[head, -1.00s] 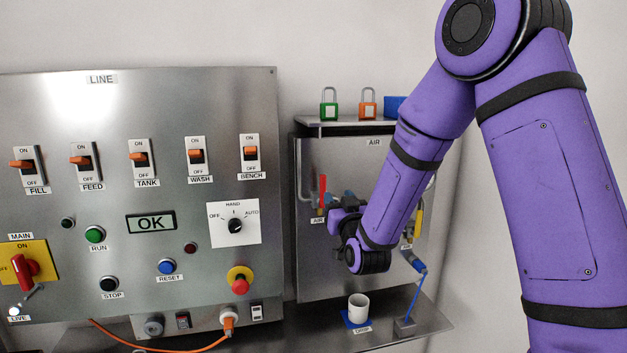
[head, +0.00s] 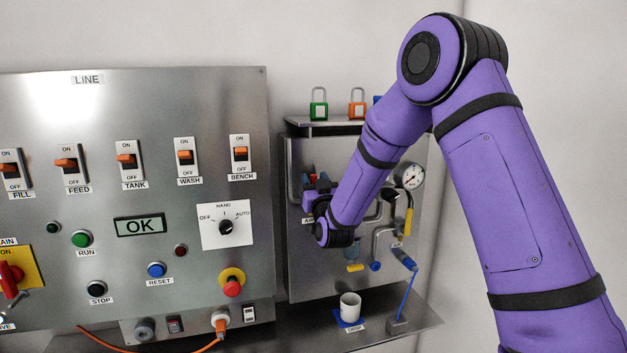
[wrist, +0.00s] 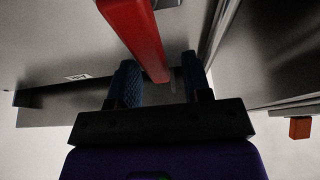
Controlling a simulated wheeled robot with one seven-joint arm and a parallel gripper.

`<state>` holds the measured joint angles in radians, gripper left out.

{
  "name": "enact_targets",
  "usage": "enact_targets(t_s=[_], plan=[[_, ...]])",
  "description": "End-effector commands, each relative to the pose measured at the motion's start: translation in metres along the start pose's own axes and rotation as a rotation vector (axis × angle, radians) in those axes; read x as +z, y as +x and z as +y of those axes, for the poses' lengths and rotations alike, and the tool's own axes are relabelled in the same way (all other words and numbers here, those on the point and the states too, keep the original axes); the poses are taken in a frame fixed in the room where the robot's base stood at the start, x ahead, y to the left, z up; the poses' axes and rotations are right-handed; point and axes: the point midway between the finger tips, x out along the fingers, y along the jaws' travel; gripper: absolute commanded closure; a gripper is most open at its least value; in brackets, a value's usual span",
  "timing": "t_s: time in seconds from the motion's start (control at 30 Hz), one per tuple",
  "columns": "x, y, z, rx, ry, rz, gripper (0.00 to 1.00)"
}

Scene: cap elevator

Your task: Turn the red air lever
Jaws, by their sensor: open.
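The red air lever (wrist: 138,38) shows large in the wrist view, running from the top edge down to between my fingers. In the head view only a bit of its red top (head: 312,171) shows at the left of the air panel (head: 355,270); my gripper hides the rest. My gripper (wrist: 160,82) is open, with one dark textured finger on each side of the lever's lower end. I cannot tell whether either finger touches it. In the head view my gripper (head: 319,186) is in front of the air panel's left side.
The line panel (head: 190,100) with switches stands left of the air panel. A gauge (head: 409,176) and a yellow handle (head: 409,221) are right of my arm. Below, a white cup (head: 350,306) stands on the shelf. Green (head: 318,109) and orange (head: 357,109) padlocks stand on top.

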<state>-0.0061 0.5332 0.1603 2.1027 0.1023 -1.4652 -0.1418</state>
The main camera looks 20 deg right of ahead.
Motion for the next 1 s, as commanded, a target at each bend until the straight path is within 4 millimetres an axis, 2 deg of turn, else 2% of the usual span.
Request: enact_targets(t_s=[0.17,0.43,0.63,1.0], plan=[[0.000,0.009,0.000,0.000,0.000,0.001,0.55],[0.000,0.010,0.000,0.000,0.000,0.000,0.55],[0.000,0.010,0.000,0.000,0.000,0.000,1.00],[0.003,0.017,0.003,0.012,0.027,0.000,1.00]])
